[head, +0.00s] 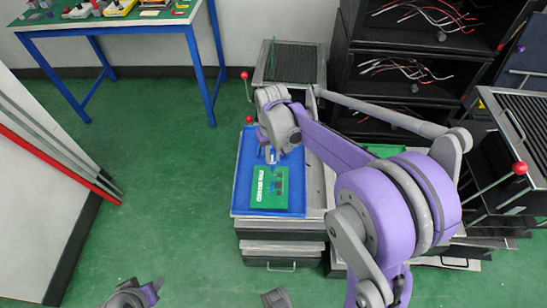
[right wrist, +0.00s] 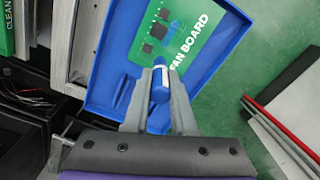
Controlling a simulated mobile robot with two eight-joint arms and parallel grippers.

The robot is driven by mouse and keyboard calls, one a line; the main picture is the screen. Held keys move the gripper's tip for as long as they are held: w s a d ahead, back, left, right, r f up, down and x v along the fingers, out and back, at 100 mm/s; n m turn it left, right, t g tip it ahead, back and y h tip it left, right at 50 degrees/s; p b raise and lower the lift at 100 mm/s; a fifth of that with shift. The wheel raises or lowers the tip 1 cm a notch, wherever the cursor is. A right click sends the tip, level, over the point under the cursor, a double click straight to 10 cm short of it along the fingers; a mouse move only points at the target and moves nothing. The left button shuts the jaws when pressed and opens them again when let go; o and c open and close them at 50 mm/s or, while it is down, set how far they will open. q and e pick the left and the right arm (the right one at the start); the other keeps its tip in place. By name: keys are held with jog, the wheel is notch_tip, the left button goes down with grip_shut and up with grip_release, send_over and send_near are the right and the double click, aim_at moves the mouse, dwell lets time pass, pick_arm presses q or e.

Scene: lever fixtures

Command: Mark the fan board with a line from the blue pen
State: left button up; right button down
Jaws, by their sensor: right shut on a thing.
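The green fan board (head: 270,190) lies in a blue tray, with white lettering and dark chips. It also shows in the right wrist view (right wrist: 182,50), where small blue marks lie near the chips; I cannot tell whether they are print or ink. My right gripper (head: 270,153) is over the tray at the board's far edge. In the right wrist view, its fingers (right wrist: 160,95) are shut on the blue pen (right wrist: 160,85), whose far end points toward the board. Whether the tip touches is unclear.
The blue tray (head: 240,185) rests on a metal fixture with a red-knobbed lever (head: 249,119). Black shelves with wires (head: 405,70) stand behind on the right. A blue-legged table (head: 110,22) is at the back left. Green floor (head: 160,190) is free to the left.

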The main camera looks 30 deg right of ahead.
jog(key=shift+r, duration=0.65)
jog(key=shift+w+r+p, duration=0.1)
jog(key=shift+r+p, duration=0.55)
jog(key=shift+p, duration=0.1)
jog(key=shift+r+p, duration=0.85)
jog(key=shift+r, duration=0.4)
